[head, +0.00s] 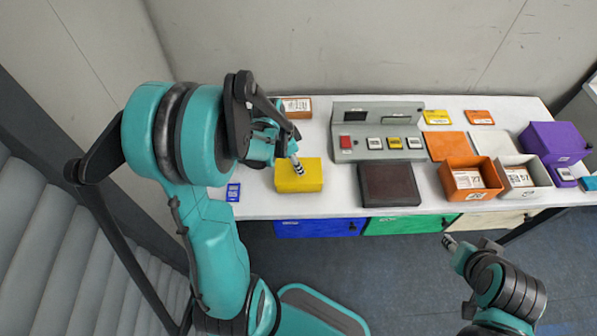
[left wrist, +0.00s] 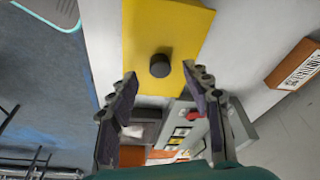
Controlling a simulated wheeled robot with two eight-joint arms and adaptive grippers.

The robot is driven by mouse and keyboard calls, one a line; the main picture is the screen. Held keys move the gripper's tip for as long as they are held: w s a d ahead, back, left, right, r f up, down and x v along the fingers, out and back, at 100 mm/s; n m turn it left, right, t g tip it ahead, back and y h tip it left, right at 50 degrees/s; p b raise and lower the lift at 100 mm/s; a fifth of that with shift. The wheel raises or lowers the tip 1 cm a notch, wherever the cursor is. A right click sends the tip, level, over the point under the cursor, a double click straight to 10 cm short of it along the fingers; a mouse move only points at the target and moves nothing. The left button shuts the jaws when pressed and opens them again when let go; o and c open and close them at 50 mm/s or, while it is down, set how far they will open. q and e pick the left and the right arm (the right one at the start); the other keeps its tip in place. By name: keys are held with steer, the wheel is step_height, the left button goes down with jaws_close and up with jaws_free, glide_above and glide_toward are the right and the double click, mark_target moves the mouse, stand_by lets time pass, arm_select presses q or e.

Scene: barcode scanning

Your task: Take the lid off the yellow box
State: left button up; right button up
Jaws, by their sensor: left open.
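The yellow box (head: 300,178) stands on the left part of the white table, closed by its yellow lid. In the left wrist view the lid (left wrist: 190,25) fills the top middle, with a dark round knob (left wrist: 160,65) on it. My left gripper (head: 297,165) is over the box in the head view, its arm partly covering the box's back. In the left wrist view the left gripper (left wrist: 167,82) is open and empty, its two fingers apart on either side of the knob's line. My right gripper (head: 448,241) is low at the right, in front of the table, away from the box; its jaw state is unclear.
A grey console (head: 372,115) with a dark pad (head: 387,183) stands right of the box. An orange bin (head: 470,192), a white bin (head: 521,189) and a purple box (head: 555,140) are farther right. An orange-brown box (head: 297,106) sits behind, and a blue card (head: 233,192) lies left.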

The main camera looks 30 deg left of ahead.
arm_select(q)
steer(key=x, duration=0.2)
steer(key=shift+w+f, duration=0.2)
steer(key=shift+f, duration=0.15)
steer(key=shift+s+r, duration=0.1)
steer(key=shift+c, duration=1.2)
jaws_close()
